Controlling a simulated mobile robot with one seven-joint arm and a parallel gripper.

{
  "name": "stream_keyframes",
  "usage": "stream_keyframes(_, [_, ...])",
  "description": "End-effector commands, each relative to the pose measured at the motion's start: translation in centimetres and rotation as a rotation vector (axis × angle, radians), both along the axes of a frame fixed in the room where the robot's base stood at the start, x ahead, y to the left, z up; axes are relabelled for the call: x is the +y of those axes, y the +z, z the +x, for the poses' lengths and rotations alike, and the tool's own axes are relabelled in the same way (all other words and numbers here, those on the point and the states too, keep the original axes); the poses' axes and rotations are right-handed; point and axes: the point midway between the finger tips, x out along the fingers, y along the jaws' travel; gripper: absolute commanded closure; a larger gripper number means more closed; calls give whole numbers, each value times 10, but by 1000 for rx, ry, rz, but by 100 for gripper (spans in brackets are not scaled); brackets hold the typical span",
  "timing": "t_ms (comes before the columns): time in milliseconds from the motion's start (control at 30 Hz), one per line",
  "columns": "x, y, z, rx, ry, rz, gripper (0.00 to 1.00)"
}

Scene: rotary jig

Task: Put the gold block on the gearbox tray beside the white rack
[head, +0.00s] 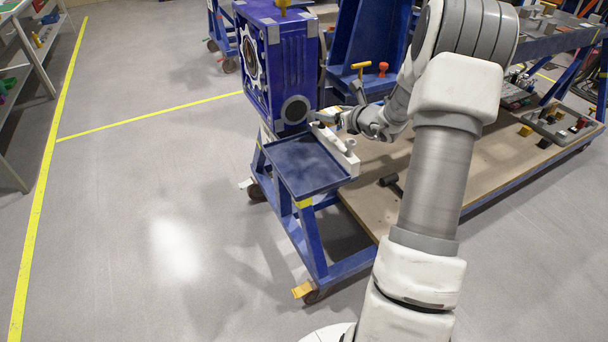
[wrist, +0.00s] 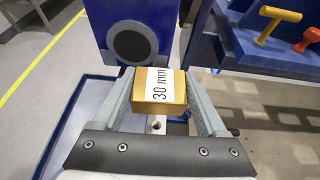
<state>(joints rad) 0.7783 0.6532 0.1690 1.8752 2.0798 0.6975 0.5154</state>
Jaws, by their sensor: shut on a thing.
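The gold block (wrist: 172,106) has a white label reading "30 mm" and sits between the two fingers of my gripper (wrist: 160,98). My gripper is shut on it. In the head view my gripper (head: 330,118) is at the far end of the white rack (head: 338,152), above or just beside it; the exact height is unclear. The gearbox tray (head: 298,165) is a blue, shallow, rimmed tray left of the rack, and its visible floor is empty. In the wrist view the tray's edge (wrist: 72,105) shows left of the gripper, and the block and fingers hide part of what lies below.
The blue gearbox (head: 270,65) with a round dark port stands right behind the tray. A blue stand with a yellow T-handle (head: 361,67) and a red knob (head: 383,67) is behind the gripper. A wooden shelf (head: 450,165) lies to the right. Open floor is at left.

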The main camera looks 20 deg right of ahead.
Motion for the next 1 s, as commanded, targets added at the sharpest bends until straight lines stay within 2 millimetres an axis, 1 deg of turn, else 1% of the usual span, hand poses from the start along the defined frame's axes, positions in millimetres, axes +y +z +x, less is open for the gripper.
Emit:
stream_keyframes(67, [-6,3,3,-6,-20,-3,100])
stream_keyframes(167, [-3,0,0,-5,-31,0,100])
stream_keyframes(267, [11,-10,-7,-3,-33,3,100])
stream_keyframes(600, [73,-52,-37,-3,-32,1,100])
stream_keyframes(700, [85,-59,-43,-4,-32,0,100])
stream_keyframes(833, [94,-64,-47,-4,-33,-1,100])
stream_keyframes(933, [95,-67,-48,-4,-33,-1,100])
stream_keyframes(1000, [95,-73,-48,-4,-33,-1,100])
